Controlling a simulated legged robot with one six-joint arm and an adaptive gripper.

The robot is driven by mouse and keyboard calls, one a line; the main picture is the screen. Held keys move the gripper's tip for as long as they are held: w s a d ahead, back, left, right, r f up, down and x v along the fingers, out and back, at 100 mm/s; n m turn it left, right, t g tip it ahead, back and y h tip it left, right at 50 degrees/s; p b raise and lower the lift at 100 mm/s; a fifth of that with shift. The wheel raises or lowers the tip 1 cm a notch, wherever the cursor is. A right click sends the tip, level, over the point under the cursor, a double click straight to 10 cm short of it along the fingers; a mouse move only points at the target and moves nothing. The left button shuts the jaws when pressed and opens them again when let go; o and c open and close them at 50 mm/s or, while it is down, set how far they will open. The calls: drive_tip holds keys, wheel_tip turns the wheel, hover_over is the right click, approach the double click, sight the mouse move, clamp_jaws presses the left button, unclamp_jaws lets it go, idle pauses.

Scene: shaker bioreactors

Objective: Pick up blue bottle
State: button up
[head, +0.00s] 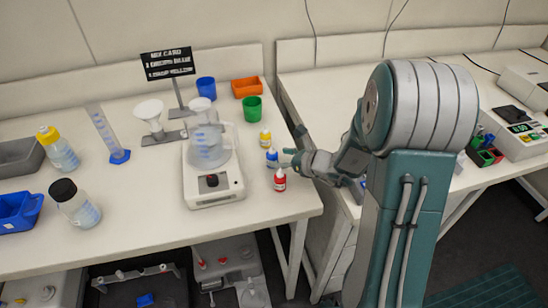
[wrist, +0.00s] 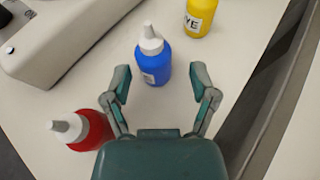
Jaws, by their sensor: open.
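The blue bottle (head: 271,158) is small with a white nozzle cap and stands upright on the white table, right of the scale. In the wrist view the blue bottle (wrist: 153,62) is just ahead of the fingertips, roughly centred between them. My gripper (wrist: 163,82) is open and empty, with its two green fingers spread on either side of the near part of the bottle. In the head view my gripper (head: 287,157) reaches in from the right, close beside the bottle. Whether a finger touches it cannot be told.
A red bottle (wrist: 88,130) stands near my left finger, and a yellow bottle (wrist: 199,17) stands beyond to the right. The white scale (head: 213,180) with a flask (head: 207,148) is left of the bottles. The table's right edge and a gap run close by.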

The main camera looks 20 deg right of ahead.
sight(273, 149)
drive_tip(key=x, duration=0.5)
drive_tip(key=shift+s+a+r, duration=0.1)
drive_tip(key=shift+s+a, duration=0.15)
drive_tip(key=shift+a, duration=0.1)
drive_tip(key=shift+d, duration=0.2)
drive_tip(key=shift+c, duration=1.2)
drive_tip(key=shift+d, duration=0.1)
drive_tip(key=c, duration=0.7)
wheel_tip(273, 149, up, 3)
drive_tip(key=shift+r, duration=0.25)
drive_tip(key=shift+s+a+r, duration=0.65)
drive_tip(key=shift+s+r, duration=0.95)
drive_tip(key=shift+s, duration=0.65)
drive_tip(key=shift+s+a+r, duration=0.65)
drive_tip(key=shift+s+r, duration=0.95)
drive_tip(key=shift+s, duration=0.7)
drive_tip(key=shift+s+a+r, duration=0.7)
drive_tip(key=shift+s+r, duration=0.9)
drive_tip(key=shift+s, duration=0.65)
